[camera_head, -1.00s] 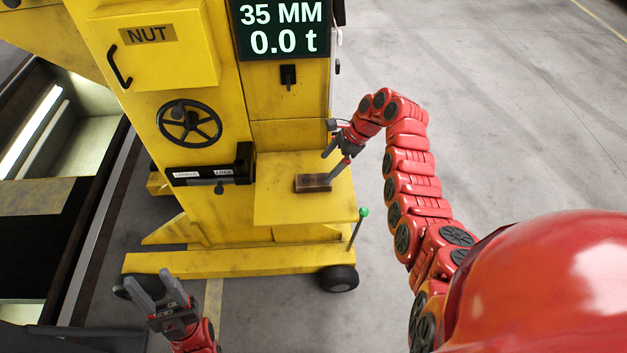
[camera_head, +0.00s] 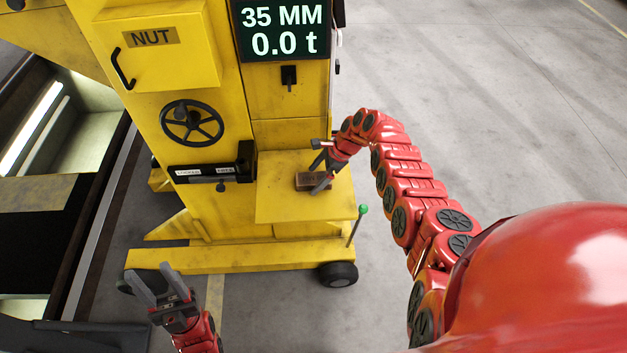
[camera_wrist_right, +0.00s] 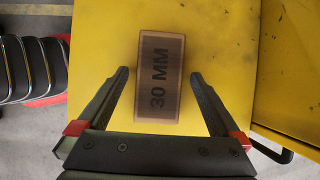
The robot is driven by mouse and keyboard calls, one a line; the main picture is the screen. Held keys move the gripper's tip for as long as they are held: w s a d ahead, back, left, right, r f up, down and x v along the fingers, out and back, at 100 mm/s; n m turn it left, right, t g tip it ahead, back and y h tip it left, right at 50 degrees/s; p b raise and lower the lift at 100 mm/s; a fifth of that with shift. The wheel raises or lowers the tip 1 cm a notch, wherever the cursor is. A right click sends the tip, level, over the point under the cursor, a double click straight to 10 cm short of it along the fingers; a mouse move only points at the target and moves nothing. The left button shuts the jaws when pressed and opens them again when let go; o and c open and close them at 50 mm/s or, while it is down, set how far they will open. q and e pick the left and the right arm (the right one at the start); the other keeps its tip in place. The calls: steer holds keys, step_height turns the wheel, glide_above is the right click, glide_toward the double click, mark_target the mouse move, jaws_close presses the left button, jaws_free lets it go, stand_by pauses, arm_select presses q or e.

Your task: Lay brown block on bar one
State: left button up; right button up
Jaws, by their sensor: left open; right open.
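The brown block (camera_head: 309,181) lies flat on the yellow shelf (camera_head: 290,207) of the yellow machine. In the right wrist view the block (camera_wrist_right: 158,76) is marked "30 MM". My right gripper (camera_head: 322,176) is open above the block. In the right wrist view its two fingers (camera_wrist_right: 158,78) stand one on each side of the block's near part, with gaps between. My left gripper (camera_head: 152,279) is open and empty at the lower left, away from the block. I cannot tell which part is bar one.
The yellow machine (camera_head: 200,90) carries a handwheel (camera_head: 191,123), a "NUT" box (camera_head: 160,50) and a display (camera_head: 281,28) reading 35 MM and 0.0 t. A green-knobbed lever (camera_head: 362,210) stands by the shelf's right edge. A dark pit lies at the left. The floor at right is clear.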

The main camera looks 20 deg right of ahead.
steer(key=shift+f, duration=0.25)
stand_by(0.5)
jaws_close()
stand_by(0.5)
steer(key=shift+r, duration=0.15)
